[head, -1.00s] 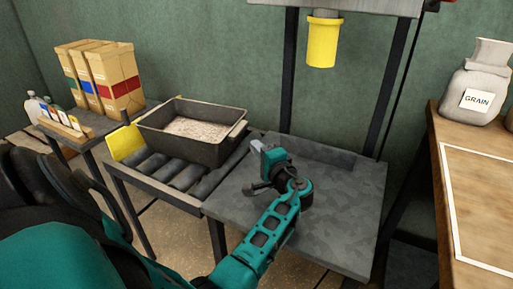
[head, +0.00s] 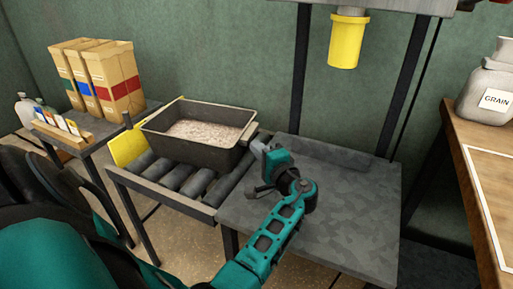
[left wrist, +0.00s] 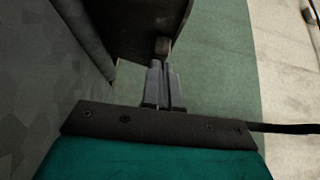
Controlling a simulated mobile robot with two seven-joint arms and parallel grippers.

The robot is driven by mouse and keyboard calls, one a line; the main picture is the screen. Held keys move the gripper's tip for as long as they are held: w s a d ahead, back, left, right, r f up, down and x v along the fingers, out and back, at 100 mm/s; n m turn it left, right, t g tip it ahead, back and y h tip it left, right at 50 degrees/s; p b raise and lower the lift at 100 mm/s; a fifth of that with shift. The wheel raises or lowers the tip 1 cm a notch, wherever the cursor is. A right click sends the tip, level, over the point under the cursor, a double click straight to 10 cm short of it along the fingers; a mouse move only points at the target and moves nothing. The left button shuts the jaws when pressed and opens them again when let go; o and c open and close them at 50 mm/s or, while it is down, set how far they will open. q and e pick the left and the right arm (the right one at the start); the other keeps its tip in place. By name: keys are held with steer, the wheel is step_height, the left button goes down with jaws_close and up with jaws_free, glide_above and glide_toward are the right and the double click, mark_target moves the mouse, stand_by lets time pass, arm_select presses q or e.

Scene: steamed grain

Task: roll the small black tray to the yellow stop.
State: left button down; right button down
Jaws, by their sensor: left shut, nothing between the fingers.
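The small black tray (head: 205,153), filled with pale grain, sits upright on the roller track (head: 165,183). The yellow stop (head: 127,146) is a plate at the left end of the track, just beyond the tray's left side; whether they touch I cannot tell. My left gripper (head: 258,152) is shut and empty beside the tray's right end, near a light handle (head: 250,132). In the left wrist view, its closed fingertips (left wrist: 165,66) are close to a brownish handle (left wrist: 162,46) on a dark wall; contact is unclear. My right gripper is not in view.
A grey metal table (head: 340,205) adjoins the track on the right, under a yellow spout (head: 348,40) between dark posts. A grain sack (head: 490,90) stands on a wooden table at the right.

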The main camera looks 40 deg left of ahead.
arm_select(q)
steer(key=shift+s+a, duration=0.15)
steer(key=shift+a, duration=0.1)
stand_by(0.4)
